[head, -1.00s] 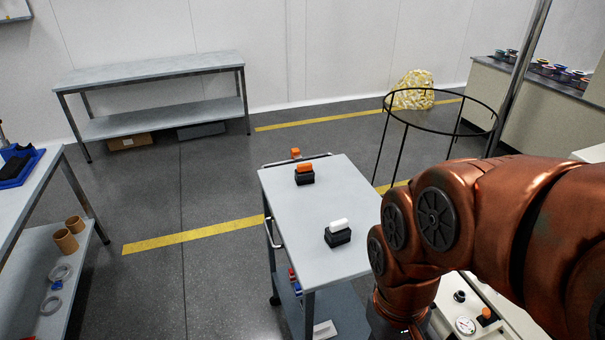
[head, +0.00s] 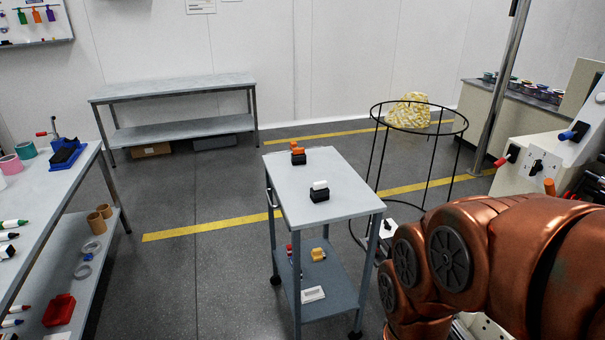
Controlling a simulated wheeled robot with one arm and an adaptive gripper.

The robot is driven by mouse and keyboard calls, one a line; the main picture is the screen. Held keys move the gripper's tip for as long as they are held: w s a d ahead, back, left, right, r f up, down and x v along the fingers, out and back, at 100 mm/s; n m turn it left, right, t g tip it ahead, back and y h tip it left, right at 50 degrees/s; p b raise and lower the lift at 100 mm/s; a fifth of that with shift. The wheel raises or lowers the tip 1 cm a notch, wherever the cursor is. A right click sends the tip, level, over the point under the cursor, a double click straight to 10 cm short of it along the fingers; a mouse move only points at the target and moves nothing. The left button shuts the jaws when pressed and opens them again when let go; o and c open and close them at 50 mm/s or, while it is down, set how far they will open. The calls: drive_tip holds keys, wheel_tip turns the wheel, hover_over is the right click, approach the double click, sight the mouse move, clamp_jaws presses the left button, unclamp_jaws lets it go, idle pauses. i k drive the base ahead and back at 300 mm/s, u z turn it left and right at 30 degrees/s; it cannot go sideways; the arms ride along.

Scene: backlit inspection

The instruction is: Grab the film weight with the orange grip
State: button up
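The film weight with the orange grip (head: 298,158) is a small black block with an orange top. It stands upright near the far end of the grey trolley's top (head: 318,173). My copper-coloured arm fills the lower right. My gripper is out of view, so its state does not show.
The trolley's lower shelf (head: 333,289) holds several small items. A round black wire frame (head: 419,119) stands right of the trolley. A workbench (head: 70,185) stands left, with open floor between.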

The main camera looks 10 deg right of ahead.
sight(297, 157)
drive_tip(key=u, duration=1.25)
drive_tip(key=i, duration=1.75)
drive_tip(key=z, duration=0.7)
drive_tip(key=i, duration=0.3)
drive_tip(key=z, duration=0.25)
